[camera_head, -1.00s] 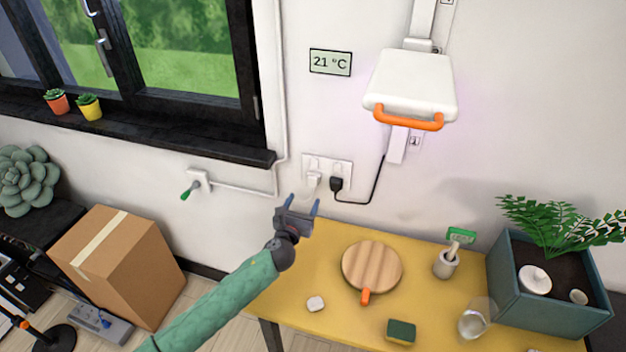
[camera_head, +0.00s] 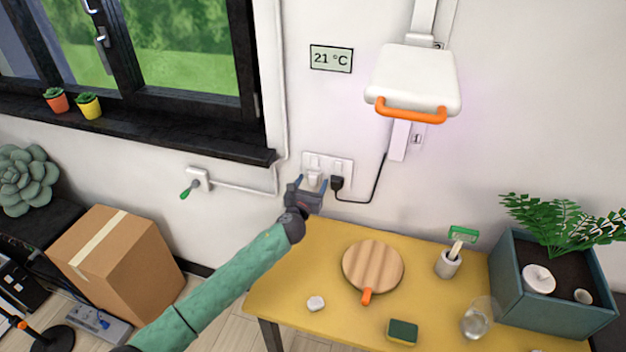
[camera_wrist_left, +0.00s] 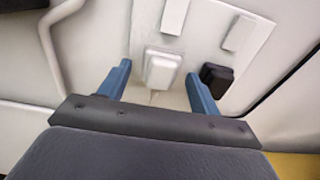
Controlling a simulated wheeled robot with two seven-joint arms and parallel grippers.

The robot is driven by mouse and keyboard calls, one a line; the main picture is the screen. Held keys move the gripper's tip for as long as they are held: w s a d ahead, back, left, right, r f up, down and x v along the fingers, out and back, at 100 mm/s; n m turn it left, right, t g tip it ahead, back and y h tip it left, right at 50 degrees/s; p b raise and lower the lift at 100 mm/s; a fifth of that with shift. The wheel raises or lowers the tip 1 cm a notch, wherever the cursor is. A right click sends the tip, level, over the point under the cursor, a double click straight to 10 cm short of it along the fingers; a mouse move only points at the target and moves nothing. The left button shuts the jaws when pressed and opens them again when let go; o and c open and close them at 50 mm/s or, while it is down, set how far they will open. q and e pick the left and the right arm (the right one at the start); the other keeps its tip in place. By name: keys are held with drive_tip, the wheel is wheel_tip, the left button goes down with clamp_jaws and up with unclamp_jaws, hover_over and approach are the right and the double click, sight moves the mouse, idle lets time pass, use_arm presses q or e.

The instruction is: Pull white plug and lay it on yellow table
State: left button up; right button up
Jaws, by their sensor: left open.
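The white plug (camera_head: 313,177) sits in the left part of the white wall socket plate (camera_head: 343,165). In the left wrist view the white plug (camera_wrist_left: 162,71) shows between and just beyond the blue fingertips. My left gripper (camera_head: 311,183) is open in front of the plug, with one finger on each side of it; it also shows in the left wrist view (camera_wrist_left: 158,80). I see no contact between fingers and plug. The yellow table (camera_head: 310,252) stands below and to the right of the socket. My right gripper is not in view.
A black plug (camera_head: 337,183) with a cable sits right beside the white one, close to my right-hand finger. The table holds a round wooden board (camera_head: 373,265), a white piece (camera_head: 316,303), a sponge (camera_head: 402,332) and a planter (camera_head: 545,300). The table's left front area is largely clear.

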use_arm(q)
drive_tip(key=shift+w+d, duration=0.1)
drive_tip(key=shift+w, duration=0.1)
idle(0.8)
idle(0.4)
drive_tip(key=shift+p, duration=0.35)
drive_tip(key=c, duration=1.3)
drive_tip(key=shift+s, duration=0.1)
drive_tip(key=shift+c, duration=0.2)
drive_tip(key=shift+s, duration=0.1)
